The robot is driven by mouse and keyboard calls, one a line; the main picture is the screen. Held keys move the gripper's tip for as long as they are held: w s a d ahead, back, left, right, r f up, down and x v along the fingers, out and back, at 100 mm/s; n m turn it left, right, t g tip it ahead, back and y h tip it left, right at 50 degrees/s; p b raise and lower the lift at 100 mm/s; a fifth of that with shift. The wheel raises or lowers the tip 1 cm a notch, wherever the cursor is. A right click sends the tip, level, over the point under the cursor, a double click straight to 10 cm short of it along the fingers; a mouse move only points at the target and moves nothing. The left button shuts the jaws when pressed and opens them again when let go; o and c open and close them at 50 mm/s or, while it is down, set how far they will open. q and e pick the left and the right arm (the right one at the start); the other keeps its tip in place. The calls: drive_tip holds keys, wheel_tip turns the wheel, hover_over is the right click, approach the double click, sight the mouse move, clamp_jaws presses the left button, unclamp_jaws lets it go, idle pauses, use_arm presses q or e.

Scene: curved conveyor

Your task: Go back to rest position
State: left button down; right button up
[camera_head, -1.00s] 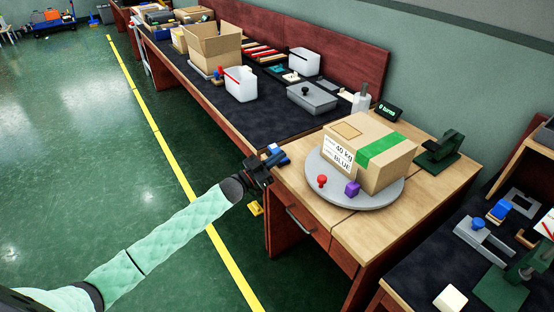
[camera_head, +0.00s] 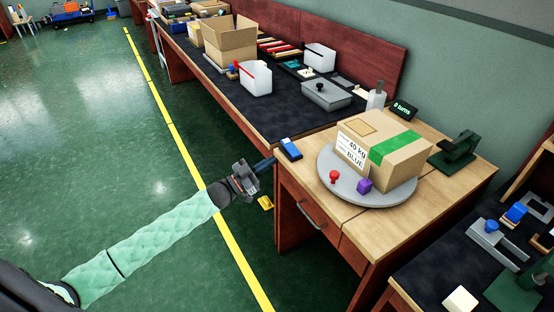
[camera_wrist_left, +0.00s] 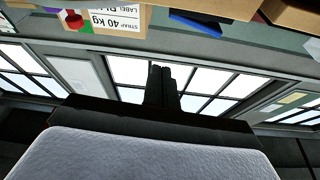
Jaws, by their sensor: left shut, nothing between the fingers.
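My left arm comes in from the left of the head view. My left gripper (camera_head: 265,164) is shut and empty, beside the left edge of the wooden workbench. In the left wrist view its closed fingers (camera_wrist_left: 161,88) show in the middle. A cardboard box (camera_head: 385,150) with a green strip and a label reading 40 kg and BLUE rests on a round grey turntable (camera_head: 390,198). A red knob (camera_head: 334,176) and a purple block (camera_head: 365,186) are on the turntable's near side. My right gripper is in neither view.
A blue and white object (camera_head: 290,149) lies at the bench corner close to my left gripper. A dark-topped bench (camera_head: 290,118) with an open carton (camera_head: 231,42) and bins stands behind. Another bench (camera_head: 440,262) is at lower right.

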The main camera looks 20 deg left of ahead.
use_arm(q)
drive_tip(key=shift+s+a+f, duration=0.1)
drive_tip(key=shift+s+a, duration=0.25)
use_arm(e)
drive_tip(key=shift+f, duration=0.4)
